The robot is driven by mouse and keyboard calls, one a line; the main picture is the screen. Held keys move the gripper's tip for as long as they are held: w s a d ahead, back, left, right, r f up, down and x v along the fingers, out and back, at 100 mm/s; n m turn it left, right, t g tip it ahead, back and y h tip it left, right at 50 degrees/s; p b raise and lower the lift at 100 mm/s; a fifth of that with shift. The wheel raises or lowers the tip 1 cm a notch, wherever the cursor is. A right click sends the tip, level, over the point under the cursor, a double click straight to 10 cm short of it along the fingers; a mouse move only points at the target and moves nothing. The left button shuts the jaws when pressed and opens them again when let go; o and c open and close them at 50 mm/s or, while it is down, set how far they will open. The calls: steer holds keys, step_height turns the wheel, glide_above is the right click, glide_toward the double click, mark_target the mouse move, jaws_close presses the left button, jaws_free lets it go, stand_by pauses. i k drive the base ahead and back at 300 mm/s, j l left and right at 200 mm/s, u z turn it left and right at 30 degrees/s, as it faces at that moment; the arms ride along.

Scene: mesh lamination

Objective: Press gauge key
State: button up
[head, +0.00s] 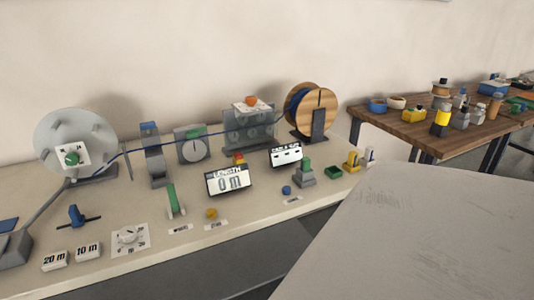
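On the long bench, a tilted display (229,180) reads "LENGTH 0 m". A second small display (286,155) stands to its right, its text too small to read. A yellow button (211,213) and a blue button (286,190) sit on the bench in front, by small labels I cannot read. White blocks marked "20 m" (55,260) and "10 m" (88,251) lie at the front left. I cannot tell which of these is the gauge key. My gripper is not in view.
A cable runs from the grey disc reel (75,140) to the wooden spool (311,108). A white dial plate (130,239) and green lever (174,201) are at the bench front. A large pale surface (420,240) fills the lower right. A wooden table (415,128) holds several bottles.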

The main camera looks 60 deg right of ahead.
mark_target(286, 190)
steer(key=z, duration=1.65)
